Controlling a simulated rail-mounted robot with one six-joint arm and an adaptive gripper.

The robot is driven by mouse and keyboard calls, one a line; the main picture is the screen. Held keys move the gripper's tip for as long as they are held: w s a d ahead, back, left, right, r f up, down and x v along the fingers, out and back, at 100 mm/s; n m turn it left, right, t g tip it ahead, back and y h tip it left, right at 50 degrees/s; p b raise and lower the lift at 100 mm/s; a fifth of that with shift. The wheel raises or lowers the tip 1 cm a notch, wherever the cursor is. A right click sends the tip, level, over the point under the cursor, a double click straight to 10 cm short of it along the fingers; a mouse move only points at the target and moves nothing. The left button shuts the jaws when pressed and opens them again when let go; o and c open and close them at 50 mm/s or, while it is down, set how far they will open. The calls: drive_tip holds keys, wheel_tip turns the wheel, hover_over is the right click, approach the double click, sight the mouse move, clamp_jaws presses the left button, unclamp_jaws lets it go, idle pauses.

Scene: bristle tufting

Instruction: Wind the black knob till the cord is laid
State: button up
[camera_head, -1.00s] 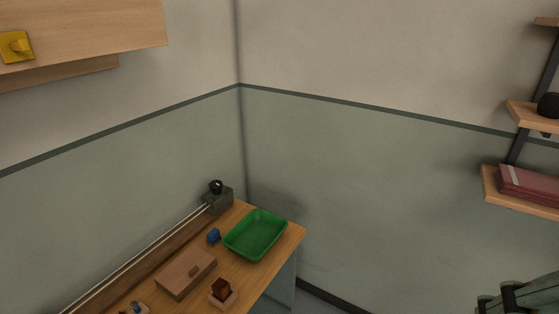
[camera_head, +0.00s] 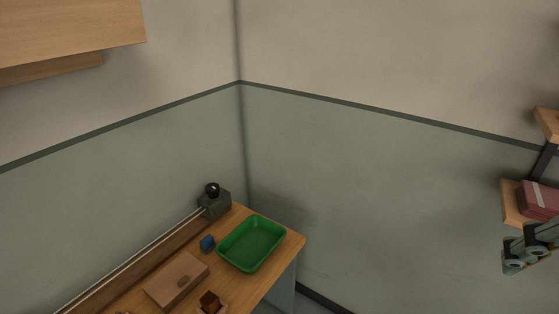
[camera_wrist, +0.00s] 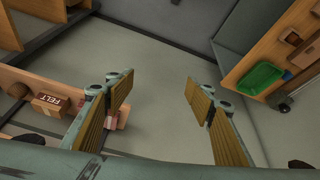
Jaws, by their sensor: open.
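The black knob (camera_head: 212,190) sits on top of a dark grey block (camera_head: 216,205) at the far corner of the wooden bench. A pale cord or rod (camera_head: 135,259) runs from the block along the back of the bench toward the lower left. My gripper (camera_wrist: 158,84) is open and empty in the wrist view, its two padded fingers wide apart over bare floor. In the head view, part of my arm or gripper shows at the right edge, well away from the knob. The wrist view shows the bench from afar at upper right.
A green tray (camera_head: 222,259) stands near the bench's right end, with a small blue item (camera_head: 207,243) beside it. A wooden box (camera_head: 176,278) and a dark brown block (camera_head: 210,302) lie nearer. Shelves with a red book (camera_head: 538,201) are at right. A box marked FELT (camera_wrist: 47,104) shows in the wrist view.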

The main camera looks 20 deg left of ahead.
drive_tip(key=w+a+n+t+y, duration=0.15)
drive_tip(key=w+a, duration=0.45)
drive_tip(key=w, duration=1)
drive_tip(key=w+a+n+t, duration=0.2)
drive_tip(key=w+a, duration=0.3)
drive_tip(key=w, duration=1.1)
drive_tip(key=w+a+f+n+t+y, duration=0.15)
drive_tip(key=w+a+f, duration=0.25)
drive_tip(key=w+a, duration=0.6)
drive_tip(key=w+a+f+n+y, duration=0.2)
drive_tip(key=w+a+f, duration=0.2)
drive_tip(key=w+a, duration=0.65)
drive_tip(key=a+f+n+y, duration=0.1)
drive_tip(key=a+f+y, duration=0.1)
drive_tip(key=a+f, duration=0.5)
drive_tip(key=a+f+n+g+y+p, duration=0.1)
drive_tip(key=a+f+n+y, duration=0.15)
drive_tip(key=a, duration=0.85)
drive_tip(key=a+f+n+y, duration=0.1)
drive_tip(key=a+f+y, duration=0.1)
drive_tip(key=a+f, duration=0.55)
drive_tip(key=s+a+f+n+g+y, duration=0.3)
drive_tip(key=s+a+f+g+y, duration=0.2)
drive_tip(key=s+a+f, duration=1)
drive_tip(key=a+f+y, duration=0.1)
drive_tip(key=a+f, duration=0.2)
drive_tip(key=a, duration=0.1)
drive_tip(key=shift+p, duration=0.3)
